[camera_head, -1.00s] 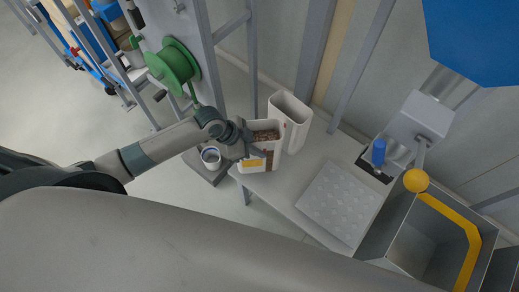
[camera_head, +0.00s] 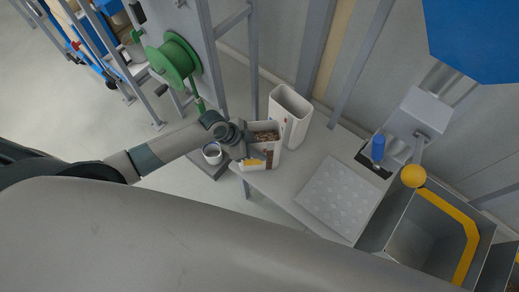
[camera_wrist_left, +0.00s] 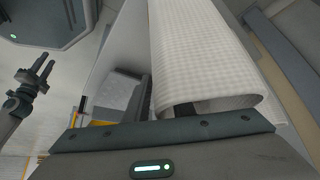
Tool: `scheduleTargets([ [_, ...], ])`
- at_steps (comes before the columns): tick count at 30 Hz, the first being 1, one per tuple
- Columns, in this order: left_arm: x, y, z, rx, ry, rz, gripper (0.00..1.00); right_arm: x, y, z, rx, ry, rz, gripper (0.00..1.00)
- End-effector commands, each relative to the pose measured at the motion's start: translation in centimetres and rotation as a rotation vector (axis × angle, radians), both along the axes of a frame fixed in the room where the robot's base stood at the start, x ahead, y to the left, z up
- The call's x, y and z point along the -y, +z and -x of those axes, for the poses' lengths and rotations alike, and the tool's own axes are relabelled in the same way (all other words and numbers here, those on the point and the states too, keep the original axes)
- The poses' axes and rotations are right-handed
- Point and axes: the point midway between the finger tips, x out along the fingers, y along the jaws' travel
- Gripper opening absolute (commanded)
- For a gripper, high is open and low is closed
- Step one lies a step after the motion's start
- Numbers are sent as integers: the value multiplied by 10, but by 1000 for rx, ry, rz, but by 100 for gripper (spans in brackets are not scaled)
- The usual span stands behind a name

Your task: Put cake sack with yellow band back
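The cake sack with the yellow band (camera_head: 251,162) is white, open at the top and full of brown pieces. It is upright at the left end of the grey table; I cannot tell if its base touches the table. My left gripper (camera_head: 244,147) is at its left rim. In the left wrist view a white woven wall (camera_wrist_left: 200,50) comes close to dark fingers, one partly hidden by it. Whether they press on it is unclear. My right gripper (camera_wrist_left: 40,70) shows small in that view, its prongs apart and empty.
An empty white sack (camera_head: 290,115) stands just behind. A pale dimpled panel (camera_head: 338,195) lies on the grey table (camera_head: 285,182). A small pot (camera_head: 212,153) sits low at the left. A metal hopper with a yellow edge (camera_head: 405,232) and a green reel (camera_head: 173,62) flank the table.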

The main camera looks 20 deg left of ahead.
Motion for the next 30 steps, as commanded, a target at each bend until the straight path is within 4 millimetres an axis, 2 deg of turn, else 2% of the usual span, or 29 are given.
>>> scheduleTargets([
  [8, 0, 1, 0, 0, 0, 0, 22, 1, 0, 0, 0, 1, 1, 31],
  [16, -6, 11, 2, 2, -1, 0, 22, 4, -1, 0, 0, 2, 4, 31],
  [20, -14, 24, 7, 1, -2, 0, 22, 5, -3, 0, 0, 3, 5, 31],
  [30, -44, 75, 20, 2, -3, -2, 22, 5, -13, 0, -1, 3, 6, 31],
])
